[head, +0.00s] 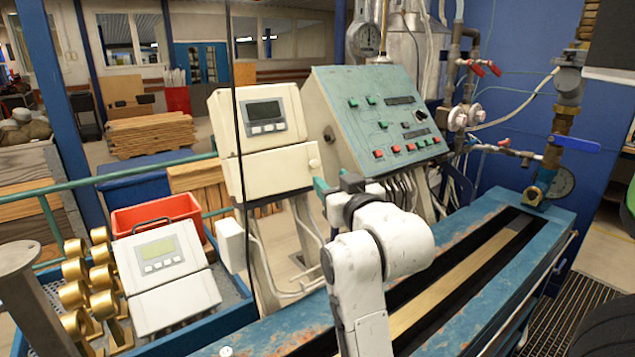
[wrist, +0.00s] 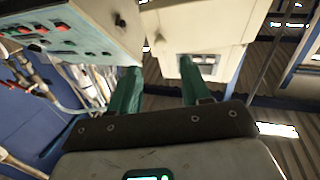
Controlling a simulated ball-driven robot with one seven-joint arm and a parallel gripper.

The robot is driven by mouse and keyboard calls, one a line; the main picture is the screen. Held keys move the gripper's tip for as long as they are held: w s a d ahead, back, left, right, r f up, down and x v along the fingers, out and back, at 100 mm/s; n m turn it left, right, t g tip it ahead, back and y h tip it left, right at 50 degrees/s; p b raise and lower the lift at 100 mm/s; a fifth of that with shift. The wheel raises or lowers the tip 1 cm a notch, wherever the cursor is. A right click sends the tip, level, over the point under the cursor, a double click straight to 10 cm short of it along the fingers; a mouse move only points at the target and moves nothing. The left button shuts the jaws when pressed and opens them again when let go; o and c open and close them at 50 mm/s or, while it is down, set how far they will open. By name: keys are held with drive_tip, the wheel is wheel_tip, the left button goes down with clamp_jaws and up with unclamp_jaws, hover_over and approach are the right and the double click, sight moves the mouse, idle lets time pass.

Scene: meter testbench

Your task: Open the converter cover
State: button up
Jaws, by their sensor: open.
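The converter (head: 262,120) is a cream box with a small display and buttons, mounted on a stand left of the green control panel. In the wrist view the gripper (wrist: 158,68) is open, with the converter (wrist: 205,22) beyond the fingers. I cannot tell whether a finger touches the cover.
The sloped green control panel (head: 375,122) stands close on the right. A second converter (head: 165,277) lies left in a blue tray with brass fittings (head: 75,270) and a red bin (head: 155,213). The blue test bench (head: 455,335) runs below my arm. A thin cable hangs before the converter.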

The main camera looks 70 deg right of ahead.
sight(315, 165)
drive_tip(key=shift+w+d+f+b, duration=0.15)
drive_tip(key=shift+f+b, duration=0.1)
drive_tip(key=shift+b, duration=0.75)
drive_tip(key=x, duration=0.2)
drive_tip(key=p+x, duration=0.1)
drive_tip(key=x, duration=0.2)
drive_tip(key=p+x, duration=0.1)
drive_tip(key=x, duration=0.2)
drive_tip(key=shift+r, duration=0.25)
drive_tip(key=shift+c, duration=0.4)
clamp_jaws()
